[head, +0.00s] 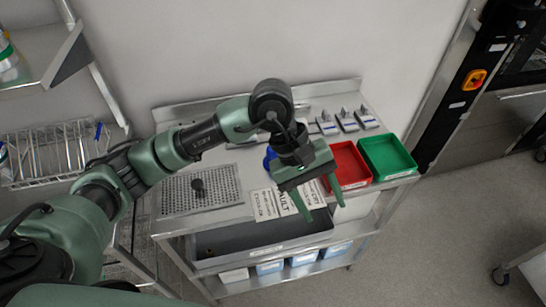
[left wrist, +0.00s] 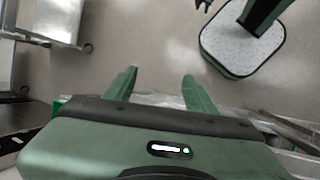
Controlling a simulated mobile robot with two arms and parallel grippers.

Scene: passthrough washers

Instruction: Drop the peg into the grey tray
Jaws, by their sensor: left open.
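My left gripper (head: 322,205) is open in the head view, its two green fingers pointing down in front of the red bin and the printed sign. It also shows in the left wrist view (left wrist: 158,82), with nothing between the fingers. A grey tray (head: 290,238) lies low at the front of the steel bench. No peg is clearly recognisable. My right gripper is not seen.
A perforated plate (head: 222,187) lies on the bench's left. A red bin (head: 347,166) and a green bin (head: 388,157) stand at the right. A printed sign (head: 265,205) lies in the middle. A wire rack (head: 50,150) is at the left. Open floor lies right.

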